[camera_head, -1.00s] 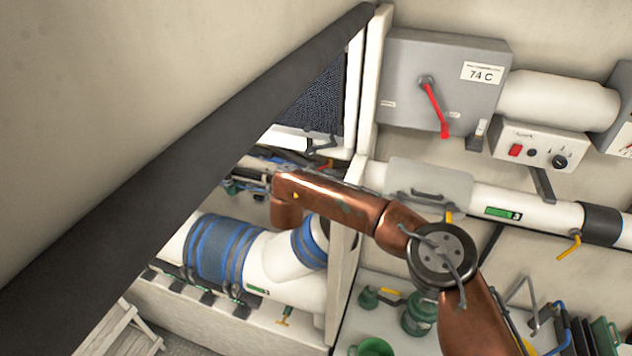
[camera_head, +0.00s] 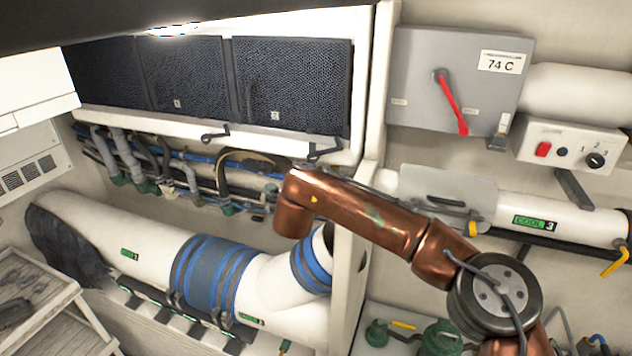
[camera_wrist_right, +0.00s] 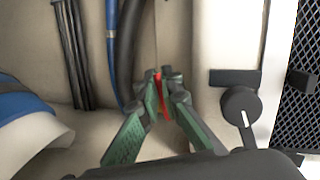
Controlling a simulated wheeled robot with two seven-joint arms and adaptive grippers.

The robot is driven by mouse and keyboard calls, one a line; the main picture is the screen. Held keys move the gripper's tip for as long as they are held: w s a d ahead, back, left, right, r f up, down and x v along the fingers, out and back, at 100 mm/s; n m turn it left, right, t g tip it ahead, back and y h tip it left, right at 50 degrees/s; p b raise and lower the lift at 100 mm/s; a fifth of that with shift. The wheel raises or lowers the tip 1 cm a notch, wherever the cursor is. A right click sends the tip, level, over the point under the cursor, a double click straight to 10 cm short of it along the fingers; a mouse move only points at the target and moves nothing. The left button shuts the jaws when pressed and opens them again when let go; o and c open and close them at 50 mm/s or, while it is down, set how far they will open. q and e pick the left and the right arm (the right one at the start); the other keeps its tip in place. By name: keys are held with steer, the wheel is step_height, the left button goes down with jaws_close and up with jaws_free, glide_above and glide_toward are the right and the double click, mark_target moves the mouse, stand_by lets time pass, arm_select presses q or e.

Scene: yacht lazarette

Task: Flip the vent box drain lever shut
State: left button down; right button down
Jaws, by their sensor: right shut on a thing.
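In the right wrist view, my right gripper (camera_wrist_right: 162,90) has green fingers closed around a thin red handle (camera_wrist_right: 159,82). Only a strip of the handle shows between the fingers, so I cannot tell its full shape or its setting. In the head view my copper right arm reaches left past a white upright post, and its gripper is hidden. My left gripper is in neither view. No part is clearly labelled as the vent box.
A dark knob (camera_wrist_right: 240,106) sits right of my fingers. Blue and black hoses (camera_wrist_right: 124,55) run behind them. In the head view are a grey box (camera_head: 420,105) with a red lever (camera_head: 452,103), a white duct (camera_head: 90,232), dark mesh panels (camera_head: 290,85) and a wooden stand (camera_head: 50,300).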

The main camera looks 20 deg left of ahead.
stand_by(0.4)
steer(key=c, duration=2.1)
jaws_free()
steer(key=shift+r, duration=0.1)
steer(key=v, duration=0.8)
steer(key=shift+c, duration=0.5)
